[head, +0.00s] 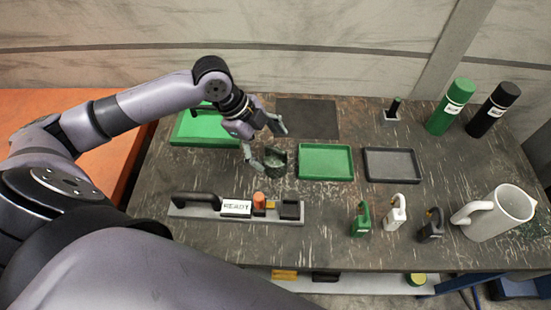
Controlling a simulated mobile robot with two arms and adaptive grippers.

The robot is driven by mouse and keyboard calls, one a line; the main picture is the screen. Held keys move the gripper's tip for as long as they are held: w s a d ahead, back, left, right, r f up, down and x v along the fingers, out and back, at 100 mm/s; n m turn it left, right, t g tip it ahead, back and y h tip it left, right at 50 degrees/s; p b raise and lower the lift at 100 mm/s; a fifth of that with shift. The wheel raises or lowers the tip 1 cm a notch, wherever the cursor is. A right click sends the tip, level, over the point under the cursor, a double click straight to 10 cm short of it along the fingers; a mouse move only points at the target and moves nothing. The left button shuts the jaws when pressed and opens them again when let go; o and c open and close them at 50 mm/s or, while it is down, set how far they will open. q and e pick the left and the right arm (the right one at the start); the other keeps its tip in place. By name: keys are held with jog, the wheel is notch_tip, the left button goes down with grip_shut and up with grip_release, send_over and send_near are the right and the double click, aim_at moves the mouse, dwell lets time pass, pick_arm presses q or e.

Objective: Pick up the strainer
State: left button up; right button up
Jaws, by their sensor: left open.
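A small dark, round, cup-like item (276,162), which looks like the strainer, stands on the worktable between the two green trays. Its fine detail is too small to make out. My left gripper (266,146) is open and empty at this item. One finger is beside its left edge and the other is above and behind it. I cannot tell whether a finger touches it. My right gripper is not in view.
A green tray (325,147) and a grey tray (392,150) lie to the right; another green tray (205,141) is partly behind my arm. A labelled holder (235,219) lies in front. Padlock-like items (396,212), a white jug (510,213) and bottles (452,104) stand right.

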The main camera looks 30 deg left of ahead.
aim_at(280, 161)
pick_arm(q)
jog(key=shift+x, duration=1.15)
jog(key=shift+w+d+f+p, duration=0.1)
jog(key=shift+d+f+p, duration=0.05)
jog(key=shift+f+p, duration=0.2)
jog(key=p+x, duration=0.1)
jog(key=x, duration=0.2)
jog(key=shift+w+f, duration=0.15)
jog(key=shift+f, duration=0.1)
jog(key=shift+w+d+f, duration=0.1)
jog(key=shift+d+f, duration=0.05)
jog(key=shift+f, duration=0.25)
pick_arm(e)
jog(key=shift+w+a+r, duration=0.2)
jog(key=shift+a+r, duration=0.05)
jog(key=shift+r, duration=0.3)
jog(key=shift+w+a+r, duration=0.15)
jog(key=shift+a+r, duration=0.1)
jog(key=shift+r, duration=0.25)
pick_arm(q)
jog(key=c, duration=1.5)
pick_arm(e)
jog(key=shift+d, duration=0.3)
